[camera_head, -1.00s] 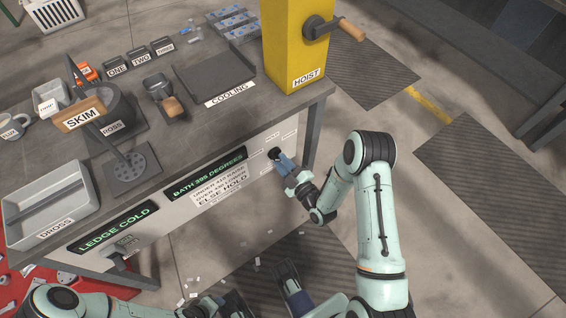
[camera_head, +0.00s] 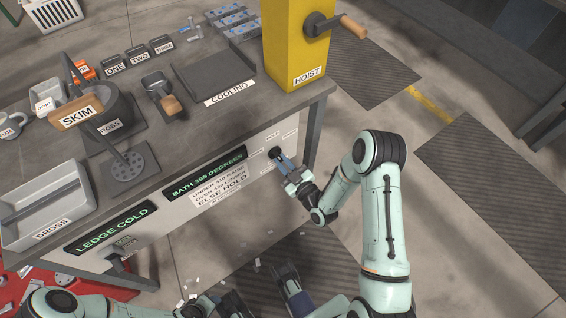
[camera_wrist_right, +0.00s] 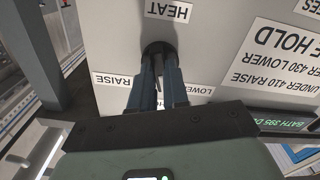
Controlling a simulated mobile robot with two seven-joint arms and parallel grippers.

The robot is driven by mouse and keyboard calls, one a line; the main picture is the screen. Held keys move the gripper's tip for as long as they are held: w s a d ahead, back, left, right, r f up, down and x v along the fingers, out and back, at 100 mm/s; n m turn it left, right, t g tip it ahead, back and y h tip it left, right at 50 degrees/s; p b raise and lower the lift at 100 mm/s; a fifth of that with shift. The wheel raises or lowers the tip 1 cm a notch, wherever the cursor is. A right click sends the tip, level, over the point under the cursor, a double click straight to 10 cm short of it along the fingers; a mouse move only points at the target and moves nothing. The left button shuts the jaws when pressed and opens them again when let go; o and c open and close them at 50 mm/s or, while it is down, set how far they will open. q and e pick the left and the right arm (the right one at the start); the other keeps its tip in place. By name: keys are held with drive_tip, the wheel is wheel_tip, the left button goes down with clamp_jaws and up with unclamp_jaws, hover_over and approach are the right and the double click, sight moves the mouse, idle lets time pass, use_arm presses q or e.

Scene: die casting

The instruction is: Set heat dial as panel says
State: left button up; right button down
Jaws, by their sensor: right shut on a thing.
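The black heat dial (camera_head: 274,152) is on the white front panel under the right end of the bench. My right gripper (camera_head: 280,160) is shut on it; its blue fingers clasp the dial in the right wrist view (camera_wrist_right: 158,62). The fingers hide much of the dial, so its pointer setting cannot be read. Upside down in the wrist view are a HEAT label (camera_wrist_right: 168,11), a RAISE label (camera_wrist_right: 116,80) and a partly hidden label. The bath display (camera_head: 206,173) reads about 395 degrees. The rule sign (camera_head: 222,187) says under 410 raise, over 430 lower, else hold. My left gripper (camera_head: 222,303) is low at the bottom edge, its jaws unclear.
A green display (camera_head: 112,228) reads LEDGE COLD. The bench top holds the dross tray (camera_head: 45,208), skim tool (camera_head: 77,115) and cooling plate (camera_head: 214,78). The yellow hoist post (camera_head: 295,45) stands at its right end. A bench leg (camera_head: 313,130) is close right of the dial.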

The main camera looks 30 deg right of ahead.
drive_tip(key=m, duration=0.6)
drive_tip(key=shift+m, duration=0.3)
drive_tip(key=m, duration=0.3)
use_arm(q)
drive_tip(key=shift+w+a+f, duration=0.1)
drive_tip(key=shift+w+f, duration=0.1)
drive_tip(key=shift+w, duration=0.05)
use_arm(e)
drive_tip(key=shift+m, duration=1.6)
drive_tip(key=c, duration=1.1)
unclamp_jaws()
use_arm(q)
drive_tip(key=shift+s+d+r+g+p, duration=0.15)
drive_tip(key=shift+s+d+r+p, duration=0.1)
drive_tip(key=shift+s+r, duration=0.2)
drive_tip(key=shift+s+d+r+g+p, duration=0.2)
drive_tip(key=shift+s+r+p, duration=0.1)
drive_tip(key=shift+s, duration=0.25)
use_arm(e)
drive_tip(key=s, duration=0.9)
drive_tip(key=s+d, duration=0.1)
drive_tip(key=s, duration=0.3)
drive_tip(key=shift+s, duration=0.2)
